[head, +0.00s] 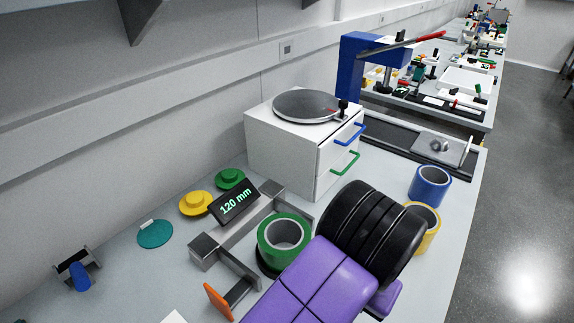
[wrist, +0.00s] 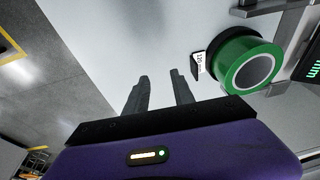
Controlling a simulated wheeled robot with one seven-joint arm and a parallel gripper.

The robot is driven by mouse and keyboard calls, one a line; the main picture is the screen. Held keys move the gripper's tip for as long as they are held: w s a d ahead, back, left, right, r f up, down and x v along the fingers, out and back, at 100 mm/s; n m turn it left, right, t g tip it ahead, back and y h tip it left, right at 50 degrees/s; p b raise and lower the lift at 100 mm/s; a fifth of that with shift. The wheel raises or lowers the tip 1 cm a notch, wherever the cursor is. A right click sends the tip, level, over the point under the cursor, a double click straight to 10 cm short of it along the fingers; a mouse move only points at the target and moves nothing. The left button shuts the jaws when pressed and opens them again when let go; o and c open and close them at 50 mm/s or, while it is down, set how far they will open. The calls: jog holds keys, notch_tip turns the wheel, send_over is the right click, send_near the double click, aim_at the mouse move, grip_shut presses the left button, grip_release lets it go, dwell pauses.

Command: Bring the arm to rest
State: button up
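My arm, purple with a black ribbed joint, reaches over the front of the bench (head: 395,300) in the head view and hides part of it. My gripper (wrist: 160,76) shows in the wrist view with its two dark fingers apart and nothing between them. The fingers are over a bare pale surface. A green ring (head: 268,245) with a grey inside stands at the metal measuring gauge (head: 205,248), close to my arm. It also shows in the wrist view (wrist: 228,65), right of the fingers and apart from them, beside a white label. My fingers are hidden in the head view.
The display (head: 236,203) reads 120 mm. Yellow (head: 195,204) and green (head: 229,179) discs lie behind it. A white drawer cabinet (head: 285,155) stands at the back. Blue (head: 430,186) and yellow (head: 428,238) rings stand near the right edge. Open floor lies beyond it.

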jog(key=w+d+r+t+h, duration=0.5)
jog(key=w+d+r+t, duration=0.4)
jog(key=w+r, duration=0.45)
notch_tip(320, 180, up, 14)
jog(key=n+t, duration=0.7)
jog(key=t, duration=0.3)
jog(key=s+a+f+n+y, duration=0.4)
jog(key=s+f+n+y, duration=0.5)
jog(key=s+f+y, duration=0.4)
jog(key=s+d+f+m+g+h, duration=0.2)
jog(key=s+f+m+g+h, duration=0.1)
jog(key=s+f, duration=0.6)
jog(key=s+d+f+m+g+h, duration=0.3)
jog(key=s+f, duration=0.7)
jog(key=s, duration=0.5)
jog(key=shift+s+d+f+m+g+h, duration=0.25)
jog(key=shift+m+h, duration=0.25)
jog(key=shift+m, duration=0.7)
